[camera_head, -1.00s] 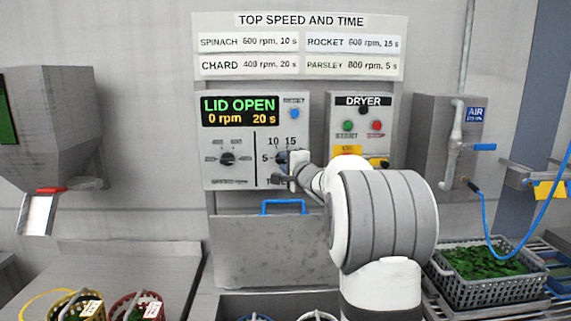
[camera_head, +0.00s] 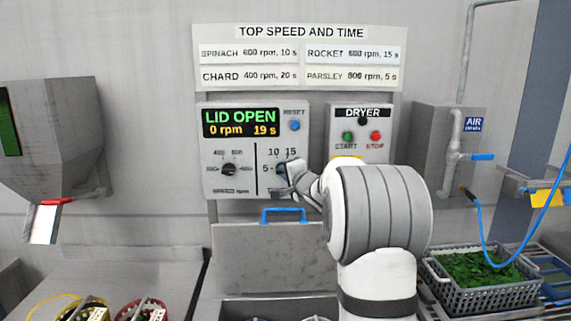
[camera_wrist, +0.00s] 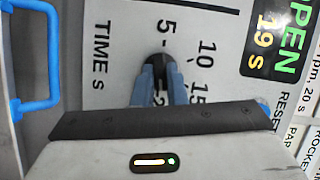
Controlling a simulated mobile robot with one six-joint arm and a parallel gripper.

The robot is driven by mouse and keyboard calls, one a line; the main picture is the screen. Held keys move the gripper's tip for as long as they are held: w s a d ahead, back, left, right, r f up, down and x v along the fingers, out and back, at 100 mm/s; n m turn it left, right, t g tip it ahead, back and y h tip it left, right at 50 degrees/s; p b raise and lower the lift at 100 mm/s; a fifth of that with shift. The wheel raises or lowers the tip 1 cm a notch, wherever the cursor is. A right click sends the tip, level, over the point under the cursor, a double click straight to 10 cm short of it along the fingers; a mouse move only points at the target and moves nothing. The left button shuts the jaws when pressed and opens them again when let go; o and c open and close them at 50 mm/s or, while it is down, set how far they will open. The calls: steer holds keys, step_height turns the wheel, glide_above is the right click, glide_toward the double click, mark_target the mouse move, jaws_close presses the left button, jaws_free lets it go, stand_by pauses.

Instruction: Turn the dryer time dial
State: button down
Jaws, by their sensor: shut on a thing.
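The time dial (camera_wrist: 158,60) is a dark knob on the dryer's control panel (camera_head: 212,184), with marks 5, 10 and 15 around it. My gripper (camera_wrist: 158,82) is shut on the dial, a blue finger on each side of it in the wrist view. In the head view my gripper (camera_head: 285,172) covers most of the dial. The display (camera_head: 241,123) above reads LID OPEN, 0 rpm, 19 s. The speed dial (camera_head: 229,169) sits to the left of the time dial.
A blue lid handle (camera_head: 283,211) sticks out below the panel. A blue RESET button (camera_head: 294,126) is at its upper right. The DRYER box (camera_head: 361,140) with START and STOP buttons stands to the right. A crate of greens (camera_head: 487,297) is at the lower right.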

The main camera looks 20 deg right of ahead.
steer(key=n+g+h+b, duration=0.1)
steer(key=n+h+b, duration=0.1)
steer(key=n+b, duration=0.3)
steer(key=a+n+g+h+b, duration=0.1)
steer(key=n+g+h+b, duration=0.1)
steer(key=n+b, duration=0.3)
steer(key=n+g+h+b, duration=0.1)
steer(key=n+h+b, duration=0.3)
steer(key=n, duration=0.1)
steer(key=shift+w+a+n+g+b, duration=0.25)
steer(key=shift+n+g+b, duration=0.05)
steer(key=shift+g+b, duration=0.1)
steer(key=n+h+b, duration=0.2)
steer(key=n+b, duration=0.1)
steer(key=b, duration=0.1)
steer(key=shift+a, duration=0.1)
steer(key=n+h+b, duration=0.1)
steer(key=n+b, duration=0.1)
steer(key=shift+f+b, duration=0.15)
steer(key=shift+b, duration=0.25)
steer(key=n+h+b, duration=0.1)
steer(key=n+b, duration=0.1)
steer(key=n+t+b, duration=0.1)
steer(key=n, duration=0.1)
steer(key=shift+t+h+b, duration=0.3)
steer(key=shift+h+b, duration=0.1)
steer(key=shift+n, duration=0.3)
